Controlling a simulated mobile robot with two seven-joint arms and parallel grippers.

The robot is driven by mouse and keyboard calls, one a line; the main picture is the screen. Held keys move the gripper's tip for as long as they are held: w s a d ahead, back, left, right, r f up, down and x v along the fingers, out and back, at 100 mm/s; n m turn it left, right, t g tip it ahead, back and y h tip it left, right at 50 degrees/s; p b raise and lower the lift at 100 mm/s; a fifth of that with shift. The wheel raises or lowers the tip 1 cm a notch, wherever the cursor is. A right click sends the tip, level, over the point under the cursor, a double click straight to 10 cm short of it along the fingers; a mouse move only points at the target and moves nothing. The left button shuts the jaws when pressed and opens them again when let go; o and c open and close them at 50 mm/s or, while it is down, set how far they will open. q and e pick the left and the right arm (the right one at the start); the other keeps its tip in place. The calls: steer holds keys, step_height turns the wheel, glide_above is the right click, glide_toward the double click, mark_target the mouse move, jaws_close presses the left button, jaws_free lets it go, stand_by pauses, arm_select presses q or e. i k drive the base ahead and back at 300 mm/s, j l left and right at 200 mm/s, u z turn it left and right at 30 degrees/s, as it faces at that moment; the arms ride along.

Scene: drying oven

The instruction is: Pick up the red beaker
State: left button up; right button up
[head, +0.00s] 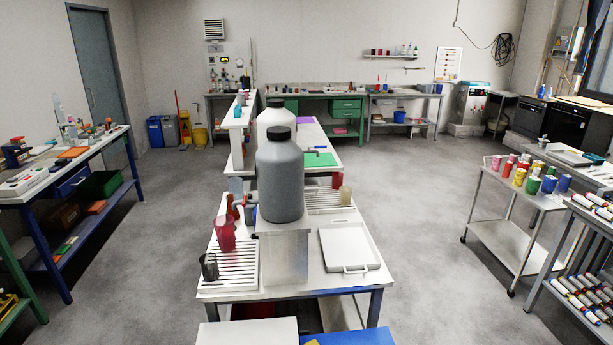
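A red beaker (225,236) stands on a white slatted rack (222,278) on the left side of the central bench. It seems slightly tilted, and its contents cannot be made out. A second, smaller red vessel (337,180) stands farther back on the right, by another slatted rack (322,204). Neither of my grippers shows in the head view.
A dark glass beaker (209,267) stands in front of the red beaker. A large grey bottle (280,180) rises beside it at the bench's middle. A white tray (348,246) lies to the right. A cart (515,225) with colored cups stands at the far right; floor between is open.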

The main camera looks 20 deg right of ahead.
mark_target(337, 178)
steer(key=z, duration=1.25)
steer(key=i+l+z, duration=0.15)
steer(key=l, duration=0.2)
steer(key=l+z, duration=0.15)
steer(key=l, duration=0.2)
steer(key=i+l+z, duration=0.15)
steer(key=l, duration=0.2)
steer(key=i+l+z, duration=0.3)
steer(key=l, duration=0.2)
steer(key=i+l+z, duration=0.3)
steer(key=i+l+u, duration=0.2)
steer(key=i, duration=0.35)
steer(key=i+l+u, duration=0.2)
steer(key=i, duration=0.3)
steer(key=i+l+u, duration=0.2)
steer(key=i, duration=0.3)
steer(key=i+j+u, duration=0.15)
steer(key=i+u, duration=0.6)
steer(key=i+l+u, duration=0.2)
steer(key=i+u, duration=0.2)
steer(key=i, duration=0.15)
steer(key=i+j+u, duration=0.1)
steer(key=i+u, duration=0.65)
steer(key=i, duration=0.15)
steer(key=i+l+u, duration=0.2)
steer(key=i+u, duration=0.15)
steer(key=i+l+u, duration=0.15)
steer(key=i+u, duration=0.3)
steer(key=i, duration=0.25)
